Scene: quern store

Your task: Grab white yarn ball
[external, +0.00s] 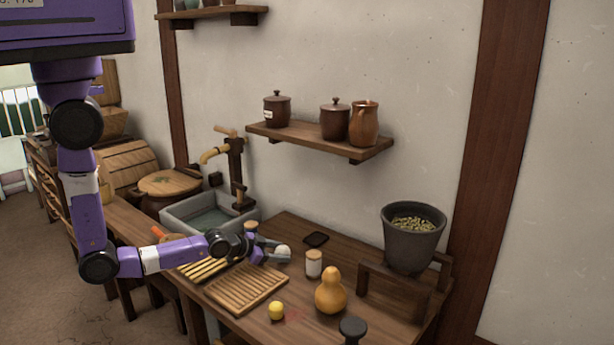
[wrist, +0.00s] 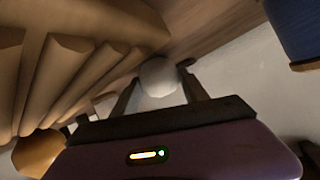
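The white yarn ball (external: 283,251) is a small pale round thing at the tip of my gripper (external: 271,252), above the wooden worktop. In the wrist view the ball (wrist: 158,77) sits between the ends of the two fingers (wrist: 160,85). A fingertip meets it on each side, with no clear gap, so my gripper looks shut on it. The ball's lower side and any contact with the worktop are hard to make out.
Slatted wooden racks (external: 246,289) lie below my forearm. A white jar with a lid (external: 314,264) stands right of the ball. A gourd (external: 331,291), a yellow ball (external: 276,311) and a dark pot (external: 412,236) stand nearby. A stone sink (external: 208,216) is behind.

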